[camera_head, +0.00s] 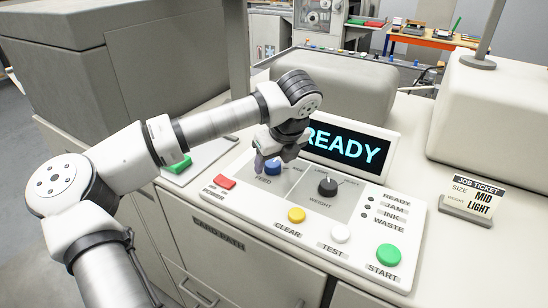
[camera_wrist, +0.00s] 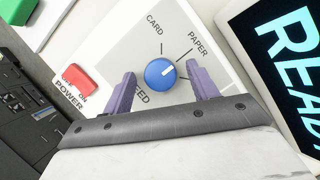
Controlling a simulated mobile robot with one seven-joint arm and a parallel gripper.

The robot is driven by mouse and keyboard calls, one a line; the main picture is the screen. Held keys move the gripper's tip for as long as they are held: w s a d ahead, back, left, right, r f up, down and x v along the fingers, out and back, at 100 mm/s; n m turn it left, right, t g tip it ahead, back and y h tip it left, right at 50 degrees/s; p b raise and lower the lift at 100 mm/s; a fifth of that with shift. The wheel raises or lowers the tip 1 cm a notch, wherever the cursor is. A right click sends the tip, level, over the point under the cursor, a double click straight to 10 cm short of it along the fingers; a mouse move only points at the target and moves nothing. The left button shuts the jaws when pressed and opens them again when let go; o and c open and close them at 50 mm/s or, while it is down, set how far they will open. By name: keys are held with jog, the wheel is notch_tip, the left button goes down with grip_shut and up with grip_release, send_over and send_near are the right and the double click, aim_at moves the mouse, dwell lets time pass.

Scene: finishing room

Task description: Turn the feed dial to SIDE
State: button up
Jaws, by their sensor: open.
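The feed dial is a round blue knob (camera_wrist: 158,75) with a white pointer mark; it also shows in the head view (camera_head: 273,168), partly covered by my gripper. The pointer aims right and slightly up, near the PAPER tick. The labels CARD (camera_wrist: 154,26) and PAPER (camera_wrist: 198,44) are readable; no SIDE label is visible, and my right finger covers part of that area. My gripper (camera_wrist: 162,80) is open, with one purple finger on each side of the knob. I see gaps between fingers and knob.
The red POWER switch (camera_wrist: 84,78) is close to the left finger. On the panel (camera_head: 372,262) are a black WEIGHT knob (camera_head: 327,187) and yellow (camera_head: 296,215), white (camera_head: 341,233) and green (camera_head: 388,255) buttons. The READY display (camera_head: 345,146) stands behind. A job ticket (camera_head: 473,196) reads MID, LIGHT.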

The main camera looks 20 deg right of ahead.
jog(key=c, duration=1)
jog(key=shift+f+b, duration=0.1)
jog(key=shift+b, duration=0.2)
jog(key=b, duration=0.1)
jog(key=m+b, duration=0.1)
jog(key=b, duration=0.1)
jog(key=shift+f+m+h, duration=0.2)
jog(key=shift+m+h, duration=0.1)
jog(key=m+h+b, duration=0.1)
jog(key=m+b, duration=0.1)
jog(key=b, duration=0.1)
jog(key=shift+a+b, duration=0.15)
jog(key=shift+b, duration=0.2)
jog(key=m+h+b, duration=0.1)
jog(key=m+b, duration=0.1)
jog(key=m, duration=0.1)
jog(key=shift+r, duration=0.15)
jog(key=shift+a+r+m+g+h+b, duration=0.1)
jog(key=shift+m+g+h+b, duration=0.25)
jog(key=shift+m, duration=0.45)
jog(key=shift+r+m+g+h+b, duration=0.15)
jog(key=shift+m+b, duration=0.25)
jog(key=shift+m, duration=0.7)
